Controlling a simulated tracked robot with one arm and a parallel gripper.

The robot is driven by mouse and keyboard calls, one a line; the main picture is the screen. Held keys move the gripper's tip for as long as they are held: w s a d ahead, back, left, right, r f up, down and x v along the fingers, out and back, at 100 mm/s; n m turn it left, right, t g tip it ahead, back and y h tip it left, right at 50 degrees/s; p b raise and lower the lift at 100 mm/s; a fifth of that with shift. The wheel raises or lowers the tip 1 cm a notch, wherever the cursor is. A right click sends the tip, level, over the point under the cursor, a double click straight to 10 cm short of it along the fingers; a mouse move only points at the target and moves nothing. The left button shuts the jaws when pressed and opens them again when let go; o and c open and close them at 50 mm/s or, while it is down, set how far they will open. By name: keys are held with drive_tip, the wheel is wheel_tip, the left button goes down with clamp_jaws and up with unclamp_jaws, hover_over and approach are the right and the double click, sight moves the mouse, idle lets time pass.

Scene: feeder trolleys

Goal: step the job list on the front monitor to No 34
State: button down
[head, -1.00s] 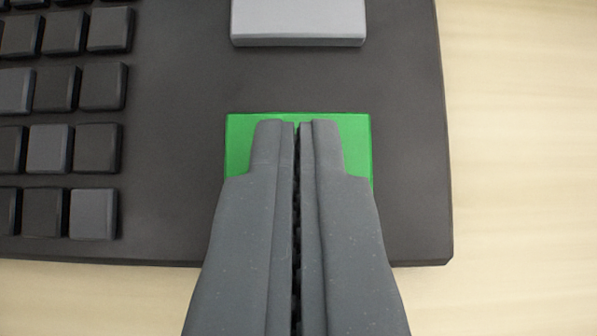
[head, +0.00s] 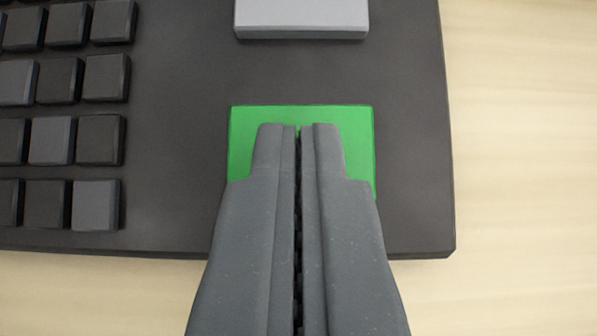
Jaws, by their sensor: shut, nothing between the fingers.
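My gripper (head: 299,128) is shut and empty, its two grey fingers side by side. Its tips lie over a green key or patch (head: 240,140) near the right front corner of a dark keyboard panel (head: 180,150). The fingers hide the middle and lower part of the green patch. I cannot tell whether the tips touch it. The front monitor and its job list are out of view.
A light grey block-like key (head: 301,15) sits above the green patch, cut by the top edge. Several dark and grey keys (head: 96,205) fill the panel's left side. Pale wooden tabletop (head: 525,150) lies bare to the right and in front.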

wheel_tip(320, 180, up, 4)
drive_tip(key=shift+s+f+p, duration=0.15)
drive_tip(key=shift+p, duration=0.15)
drive_tip(key=v, duration=0.9)
idle(1.5)
wheel_tip(320, 180, up, 30)
drive_tip(key=s+a+t, duration=0.1)
drive_tip(key=s+t, duration=0.1)
drive_tip(key=t, duration=0.2)
drive_tip(key=s+r+t, duration=0.1)
drive_tip(key=s+r, duration=0.4)
drive_tip(key=r, duration=0.3)
drive_tip(key=s+d+r, duration=0.1)
drive_tip(key=s+r, duration=0.5)
drive_tip(key=r, duration=0.3)
drive_tip(key=s+r+t, duration=0.1)
drive_tip(key=s+r, duration=0.5)
drive_tip(key=r, duration=0.3)
drive_tip(key=shift+d+r+n+t, duration=0.2)
drive_tip(key=shift+n+t, duration=0.1)
